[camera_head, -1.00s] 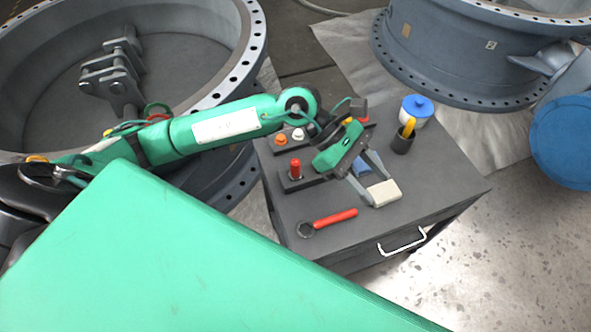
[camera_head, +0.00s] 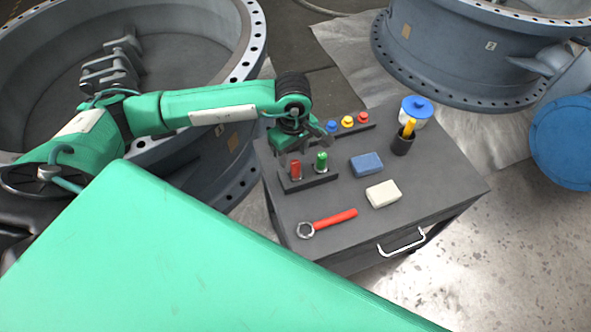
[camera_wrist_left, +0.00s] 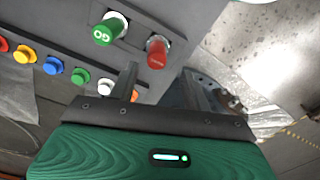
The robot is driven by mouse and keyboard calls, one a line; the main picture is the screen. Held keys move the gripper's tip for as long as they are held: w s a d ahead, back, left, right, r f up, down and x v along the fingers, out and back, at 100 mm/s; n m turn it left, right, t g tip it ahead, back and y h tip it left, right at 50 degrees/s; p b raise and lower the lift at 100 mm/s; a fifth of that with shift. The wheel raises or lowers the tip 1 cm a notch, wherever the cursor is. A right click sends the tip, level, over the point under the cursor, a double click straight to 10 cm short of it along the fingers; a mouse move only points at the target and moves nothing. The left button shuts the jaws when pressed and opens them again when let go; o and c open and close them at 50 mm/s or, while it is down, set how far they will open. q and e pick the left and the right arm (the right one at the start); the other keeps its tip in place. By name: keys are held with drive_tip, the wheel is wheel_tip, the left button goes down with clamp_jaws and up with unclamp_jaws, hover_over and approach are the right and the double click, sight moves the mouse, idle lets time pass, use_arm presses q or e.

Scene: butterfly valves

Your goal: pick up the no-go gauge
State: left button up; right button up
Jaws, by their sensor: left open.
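The no-go gauge is the red-handled plug (camera_head: 295,169), upright in a dark holder (camera_head: 309,183) on the cart top. Its red end (camera_wrist_left: 157,53) also shows in the left wrist view, with small lettering too blurred to read. The green gauge (camera_head: 321,161) stands beside it in the same holder and reads GO in the left wrist view (camera_wrist_left: 104,32). My left gripper (camera_head: 303,143) is open and empty, pointing down just behind and above the holder. In the left wrist view its fingers (camera_wrist_left: 163,84) are spread, with the red gauge ahead between them, apart from both.
The grey cart (camera_head: 420,180) also carries a blue block (camera_head: 367,164), a white block (camera_head: 383,194), a red-handled wrench (camera_head: 330,222), a dark cup (camera_head: 402,143) and a blue-lidded jar (camera_head: 416,109). A rack of coloured plugs (camera_head: 347,122) lies behind the gripper. Large valve rings flank the cart.

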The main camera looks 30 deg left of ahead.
sight(296, 163)
use_arm(q)
wheel_tip(296, 163, down, 2)
drive_tip(key=shift+d, duration=0.1)
wheel_tip(296, 163, down, 4)
drive_tip(key=shift+w+d+r+p, duration=0.15)
drive_tip(key=shift+r+p, duration=0.1)
drive_tip(key=shift+p, duration=0.2)
drive_tip(key=shift+f, duration=0.6)
clamp_jaws()
use_arm(e)
drive_tip(key=shift+s+d+f, duration=0.25)
drive_tip(key=shift+s+f, duration=0.3)
drive_tip(key=shift+s, duration=0.05)
drive_tip(key=shift+s+d+f, duration=0.2)
drive_tip(key=shift+s+f, duration=0.35)
drive_tip(key=shift+s, duration=0.05)
use_arm(q)
drive_tip(key=shift+r, duration=0.1)
